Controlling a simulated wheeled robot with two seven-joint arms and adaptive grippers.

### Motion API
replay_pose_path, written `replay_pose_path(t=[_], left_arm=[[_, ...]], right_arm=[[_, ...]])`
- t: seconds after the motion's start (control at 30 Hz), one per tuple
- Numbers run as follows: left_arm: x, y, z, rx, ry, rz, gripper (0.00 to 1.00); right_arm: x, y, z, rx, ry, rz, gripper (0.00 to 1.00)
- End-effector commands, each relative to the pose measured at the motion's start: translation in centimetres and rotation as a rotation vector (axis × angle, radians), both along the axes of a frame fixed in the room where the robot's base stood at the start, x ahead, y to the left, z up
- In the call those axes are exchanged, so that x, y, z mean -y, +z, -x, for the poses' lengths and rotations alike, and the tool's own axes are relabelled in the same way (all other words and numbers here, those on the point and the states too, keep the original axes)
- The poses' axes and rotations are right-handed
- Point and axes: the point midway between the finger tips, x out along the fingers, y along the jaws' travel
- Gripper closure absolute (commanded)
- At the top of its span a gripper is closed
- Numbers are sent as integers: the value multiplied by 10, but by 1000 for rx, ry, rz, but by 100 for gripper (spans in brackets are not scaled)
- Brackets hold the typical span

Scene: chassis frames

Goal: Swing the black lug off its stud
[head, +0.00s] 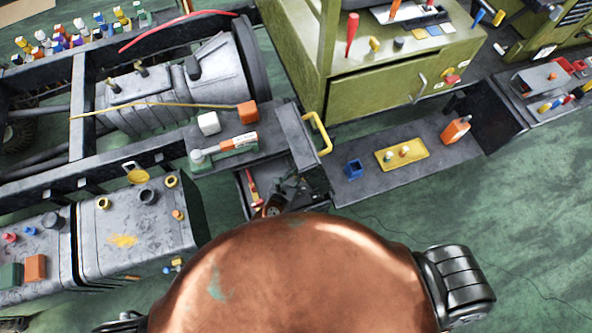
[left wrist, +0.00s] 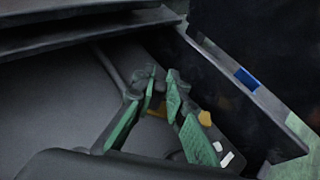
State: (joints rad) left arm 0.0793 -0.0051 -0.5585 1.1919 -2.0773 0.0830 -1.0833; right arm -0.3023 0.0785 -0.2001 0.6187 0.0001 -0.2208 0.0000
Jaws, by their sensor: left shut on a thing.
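My left gripper (head: 290,190) reaches down into an open dark compartment in the middle of the head view, just beyond my copper-coloured body. In the left wrist view its green fingers (left wrist: 165,88) are nearly together at the tips. They are closed on a small dark piece that looks like the black lug, mostly covered by the fingertips. A grey cable-like strip (left wrist: 112,68) runs down to the fingertips. The stud cannot be made out. A small brass-yellow part (left wrist: 205,118) lies beside the right finger. My right gripper is in neither view.
Dark compartment walls (left wrist: 240,85) stand close around the gripper. A red-handled tool (head: 253,188) lies inside the compartment. A yellow handle (head: 320,133), a white cube (head: 208,123) and an orange block (head: 247,112) are near it. A step with a yellow tray (head: 402,155) lies to the right.

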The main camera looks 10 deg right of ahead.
Motion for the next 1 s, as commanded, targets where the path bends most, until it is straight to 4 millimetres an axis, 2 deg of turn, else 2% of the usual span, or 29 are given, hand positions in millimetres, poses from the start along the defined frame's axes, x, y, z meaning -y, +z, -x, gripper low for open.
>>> replay_pose_path(t=[0.07, 0.1, 0.33, 0.73, 0.87, 1.0], left_arm=[[0, 1, -1, 2, 1, 1, 100], [0, 1, -1, 1, 1, 2, 86], [0, 1, -1, 0, 1, 1, 70], [-3, 2, 5, -2, 3, 4, 70], [-11, 8, 16, -3, 4, 5, 70], [-28, 17, 35, -2, 5, 3, 70]], right_arm=[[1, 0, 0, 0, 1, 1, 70], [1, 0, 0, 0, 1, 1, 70], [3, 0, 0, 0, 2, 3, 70], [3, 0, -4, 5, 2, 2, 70], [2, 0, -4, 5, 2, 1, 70], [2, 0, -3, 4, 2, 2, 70]])
